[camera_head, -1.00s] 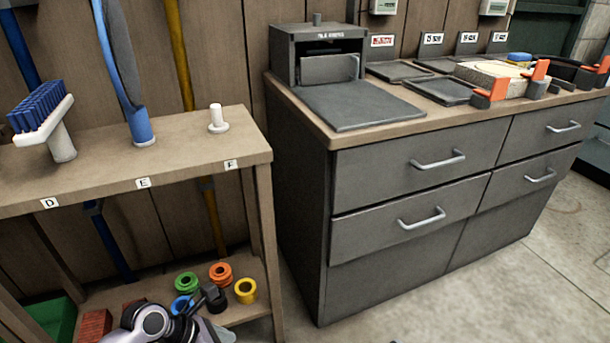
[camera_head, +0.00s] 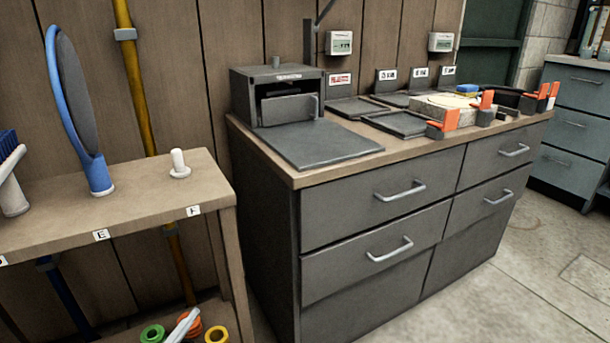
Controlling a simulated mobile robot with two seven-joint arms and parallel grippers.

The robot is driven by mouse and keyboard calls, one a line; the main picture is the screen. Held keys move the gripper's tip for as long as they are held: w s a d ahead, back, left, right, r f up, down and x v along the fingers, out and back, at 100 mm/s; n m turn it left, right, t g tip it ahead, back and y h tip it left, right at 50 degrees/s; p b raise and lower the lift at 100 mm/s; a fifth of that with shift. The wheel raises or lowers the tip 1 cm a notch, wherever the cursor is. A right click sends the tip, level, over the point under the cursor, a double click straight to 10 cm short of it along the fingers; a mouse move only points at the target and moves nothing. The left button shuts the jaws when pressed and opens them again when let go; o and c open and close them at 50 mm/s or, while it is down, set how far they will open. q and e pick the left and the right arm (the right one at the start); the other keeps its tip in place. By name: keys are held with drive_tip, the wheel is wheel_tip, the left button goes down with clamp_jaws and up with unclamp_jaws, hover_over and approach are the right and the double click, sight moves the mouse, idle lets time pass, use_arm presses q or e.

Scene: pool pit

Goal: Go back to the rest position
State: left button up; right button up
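The task names no object, only my own arms. Neither of my grippers can be made out in the head view. A small pale grey piece at the bottom edge, in front of the coloured rings, may be part of my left arm; it is too cut off to tell.
A wooden shelf unit (camera_head: 130,205) on the left holds a blue paddle-shaped tool (camera_head: 76,110), a brush (camera_head: 12,175) and a white peg (camera_head: 179,165). Beside it, a grey drawer cabinet (camera_head: 375,205) carries trays and orange clamps (camera_head: 443,124). Drawers look shut. Floor (camera_head: 530,265) at right is clear.

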use_arm(q)
drive_tip(key=s+d+f+n+g+h, duration=0.2)
drive_tip(key=s+d+f+n+g, duration=0.25)
drive_tip(key=s+n, duration=0.2)
drive_tip(key=s+a+r+y+p, duration=0.1)
drive_tip(key=r+p, duration=0.4)
drive_tip(key=p, duration=0.5)
drive_tip(key=s+a+r+g+y+p, duration=0.1)
drive_tip(key=s+a+r+y+p, duration=0.1)
drive_tip(key=a+r+p, duration=0.4)
drive_tip(key=s+a+r+g+y+p, duration=0.1)
drive_tip(key=a+r+p, duration=0.3)
drive_tip(key=p, duration=1.2)
drive_tip(key=shift+s+r+y, duration=0.4)
drive_tip(key=shift+r+y, duration=0.25)
drive_tip(key=shift+y, duration=0.15)
use_arm(e)
drive_tip(key=s+d+r+h, duration=0.2)
drive_tip(key=d+r, duration=0.3)
drive_tip(key=r, duration=0.2)
drive_tip(key=s+d+r+g+h, duration=0.1)
drive_tip(key=s+d+r+h, duration=0.2)
drive_tip(key=d+r, duration=0.3)
drive_tip(key=shift+r, duration=1.3)
use_arm(q)
drive_tip(key=shift+n, duration=0.25)
